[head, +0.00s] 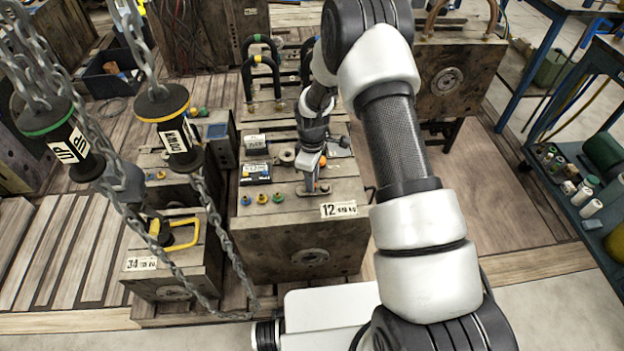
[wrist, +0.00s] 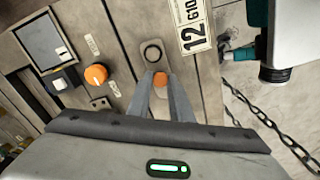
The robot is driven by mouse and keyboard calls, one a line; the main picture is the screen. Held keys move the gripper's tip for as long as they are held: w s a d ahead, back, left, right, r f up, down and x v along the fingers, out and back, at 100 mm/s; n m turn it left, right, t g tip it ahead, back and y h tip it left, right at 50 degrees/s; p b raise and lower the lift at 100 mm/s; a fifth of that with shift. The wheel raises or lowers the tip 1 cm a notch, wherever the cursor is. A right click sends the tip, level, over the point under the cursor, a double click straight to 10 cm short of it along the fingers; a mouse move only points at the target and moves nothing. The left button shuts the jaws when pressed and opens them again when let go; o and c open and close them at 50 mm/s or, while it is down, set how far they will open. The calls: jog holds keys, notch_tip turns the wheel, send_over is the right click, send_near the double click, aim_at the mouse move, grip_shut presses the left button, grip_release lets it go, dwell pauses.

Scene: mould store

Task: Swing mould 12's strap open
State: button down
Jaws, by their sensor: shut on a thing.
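Mould 12 (head: 300,235) is a brown block in the middle of the head view. Its "12" label (head: 338,209) is at the top front edge; the label also shows in the wrist view (wrist: 193,30). The strap (wrist: 150,58) is a narrow flat bar with rounded end and a dark-rimmed hole, lying on the top face. An orange peg (wrist: 160,79) stands on it. My gripper (head: 311,190) reaches down onto the strap; in the wrist view its fingers (wrist: 160,86) are closed around the peg. The strap's near part is hidden behind the fingers.
An orange knob (wrist: 96,75) and a grey panel (wrist: 42,45) are beside the strap. Chains with an UP pendant (head: 68,147) and a DOWN pendant (head: 178,138) hang at left. Mould 34 (head: 172,270) stands left of mould 12. Bare floor boards (head: 510,215) lie to the right.

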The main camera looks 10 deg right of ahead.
jog(key=c, duration=1.6)
grip_release()
notch_tip(320, 180, up, 17)
jog(key=p, duration=0.2)
jog(key=shift+r+p, duration=0.2)
jog(key=shift+p, duration=0.2)
